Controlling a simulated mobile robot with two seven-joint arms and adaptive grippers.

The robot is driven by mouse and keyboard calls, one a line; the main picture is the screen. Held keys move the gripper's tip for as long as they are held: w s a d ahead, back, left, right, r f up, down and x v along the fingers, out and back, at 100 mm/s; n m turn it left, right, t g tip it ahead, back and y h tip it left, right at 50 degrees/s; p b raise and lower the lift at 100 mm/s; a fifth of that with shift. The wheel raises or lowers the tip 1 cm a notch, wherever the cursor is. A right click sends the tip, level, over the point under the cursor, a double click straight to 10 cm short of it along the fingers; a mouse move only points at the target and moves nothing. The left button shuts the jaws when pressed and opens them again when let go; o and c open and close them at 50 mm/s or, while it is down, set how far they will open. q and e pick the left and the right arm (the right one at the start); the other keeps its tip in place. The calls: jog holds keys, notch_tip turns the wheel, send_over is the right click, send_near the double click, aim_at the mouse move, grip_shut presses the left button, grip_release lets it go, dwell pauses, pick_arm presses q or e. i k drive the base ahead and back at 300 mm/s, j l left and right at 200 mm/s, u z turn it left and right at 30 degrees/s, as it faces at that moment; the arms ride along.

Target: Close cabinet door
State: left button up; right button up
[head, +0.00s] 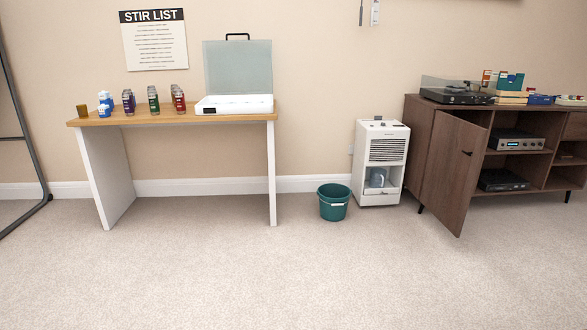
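A dark brown wooden cabinet (420,118) stands against the wall at the right of the head view. Its door (450,165) is hinged on the left side and stands open, swung out into the room. A small dark handle (466,153) shows on the door. Through the opening I see a silver amplifier (515,141) on the upper shelf and a dark device (502,180) on the lower one. Neither of my grippers is in view.
A white dehumidifier (381,150) and a green bucket (334,203) stand left of the cabinet. A turntable (455,93) sits on the cabinet top. A wooden-topped table (165,117) stands further left. The carpet (300,275) in front is clear.

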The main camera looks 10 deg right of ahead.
aim_at(457, 146)
jog(key=i+z, duration=0.4)
jog(key=i+j+z, duration=0.1)
jog(key=i+z, duration=0.25)
jog(key=i, duration=0.15)
jog(key=i+j+z, duration=0.2)
jog(key=i+z, duration=0.2)
jog(key=i+j+z, duration=0.6)
jog(key=i, duration=0.15)
